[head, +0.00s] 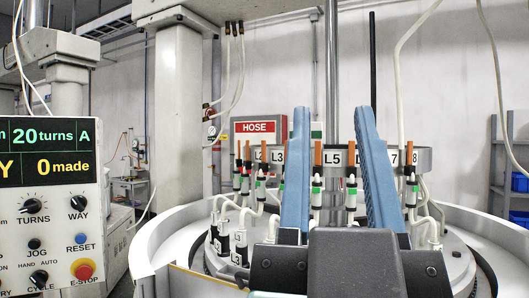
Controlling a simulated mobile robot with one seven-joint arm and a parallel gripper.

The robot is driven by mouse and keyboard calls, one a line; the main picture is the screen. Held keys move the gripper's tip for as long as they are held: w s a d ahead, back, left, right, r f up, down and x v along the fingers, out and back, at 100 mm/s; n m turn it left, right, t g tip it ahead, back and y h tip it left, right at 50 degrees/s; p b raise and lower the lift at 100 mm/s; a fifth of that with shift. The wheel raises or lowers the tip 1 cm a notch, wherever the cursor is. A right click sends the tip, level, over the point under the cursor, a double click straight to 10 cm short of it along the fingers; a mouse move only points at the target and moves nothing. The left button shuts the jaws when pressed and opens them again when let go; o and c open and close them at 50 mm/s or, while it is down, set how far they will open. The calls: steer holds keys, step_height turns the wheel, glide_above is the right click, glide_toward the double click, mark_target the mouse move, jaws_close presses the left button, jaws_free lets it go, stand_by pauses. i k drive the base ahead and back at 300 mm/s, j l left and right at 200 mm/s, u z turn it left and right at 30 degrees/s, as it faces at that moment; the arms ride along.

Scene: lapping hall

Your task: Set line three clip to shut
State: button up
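The L3 label (277,156) is on the grey ring, just left of my gripper's left finger. An upright orange lever (263,151) stands just left of that label, above a black, white and green hose fitting (261,185). I cannot tell for sure whether this lever is the line three clip; my left finger may hide parts near it.
More orange levers and fittings line the ring, including one by label 8 (412,157). Black hose ends (239,248) with white tags stand at lower left. A control panel (50,200) fills the left side. A red HOSE sign (258,128) is behind. A post rises behind the ring.

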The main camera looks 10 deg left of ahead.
mark_target(264, 151)
steer(key=u, duration=0.3)
steer(key=i+j+z, duration=0.15)
steer(key=i+j, duration=0.35)
steer(key=i+j+z, duration=0.15)
steer(key=i+j, duration=0.35)
steer(key=i+j+z, duration=0.15)
steer(key=i+j, duration=0.3)
steer(key=j, duration=0.3)
